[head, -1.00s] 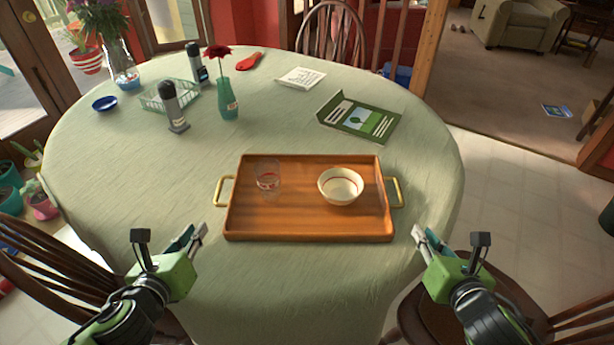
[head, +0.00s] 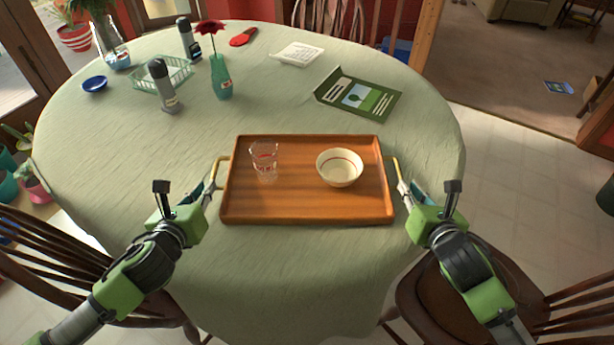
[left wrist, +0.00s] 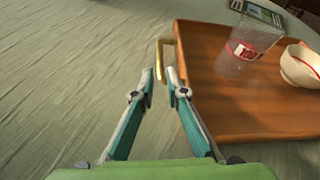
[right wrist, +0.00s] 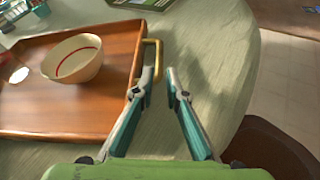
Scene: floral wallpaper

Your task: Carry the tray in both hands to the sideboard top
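The wooden tray (head: 300,210) lies on the green-clothed table, with a brass handle at each short end. It carries a clear glass (head: 264,160) with a red mark and a cream bowl (head: 340,167) with a red line. My left gripper (head: 213,180) is at the left handle (head: 222,160); in the left wrist view (left wrist: 165,75) its fingers are apart, with the handle (left wrist: 161,58) just ahead of the tips. My right gripper (head: 402,178) is at the right handle (head: 393,162); in the right wrist view (right wrist: 158,75) its fingers are apart near the handle (right wrist: 157,52). No sideboard is recognisable.
Chairs (head: 50,255) flank my arms. The cloth around the tray is clear.

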